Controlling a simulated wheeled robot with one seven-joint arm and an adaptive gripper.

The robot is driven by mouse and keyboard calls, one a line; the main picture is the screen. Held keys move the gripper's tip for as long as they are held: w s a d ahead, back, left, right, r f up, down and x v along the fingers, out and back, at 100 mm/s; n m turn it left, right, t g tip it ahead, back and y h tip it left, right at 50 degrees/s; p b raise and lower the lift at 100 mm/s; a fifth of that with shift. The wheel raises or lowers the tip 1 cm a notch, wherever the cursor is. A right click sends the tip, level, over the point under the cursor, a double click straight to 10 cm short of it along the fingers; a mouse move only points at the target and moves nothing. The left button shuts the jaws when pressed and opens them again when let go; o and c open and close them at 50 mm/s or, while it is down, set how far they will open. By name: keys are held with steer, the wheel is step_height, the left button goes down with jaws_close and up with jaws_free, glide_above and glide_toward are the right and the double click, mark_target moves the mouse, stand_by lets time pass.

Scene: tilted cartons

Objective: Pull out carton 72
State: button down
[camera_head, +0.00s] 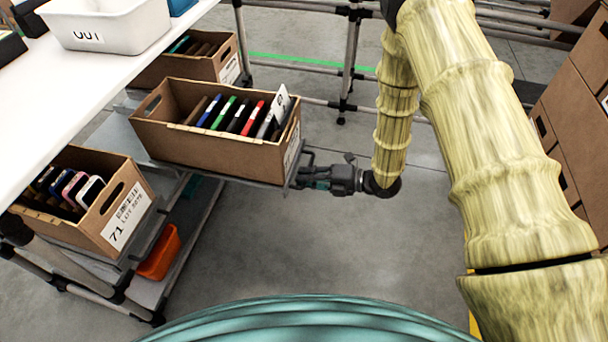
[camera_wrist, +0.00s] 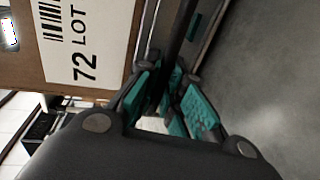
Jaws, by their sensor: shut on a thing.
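Carton 72 (camera_head: 210,145) is an open brown cardboard box holding several coloured upright items. It sits on a grey shelf tray (camera_head: 225,178) that juts out from under the white table. Its white label, printed 72 LOT (camera_wrist: 80,45), fills the upper left of the wrist view. My gripper (camera_head: 308,178) is at the tray's right-hand front edge, below the carton's label end. The exact contact is partly hidden by the fingers.
Carton 71 (camera_head: 95,205) stands at the lower left, and another carton (camera_head: 195,62) stands behind carton 72. An orange bin (camera_head: 160,252) is low beneath. Rack posts (camera_head: 348,65) stand at the back; stacked cartons (camera_head: 580,120) are at right. Grey floor (camera_head: 310,250) is clear in front.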

steer(key=c, duration=1.5)
jaws_free()
steer(key=v, duration=1.2)
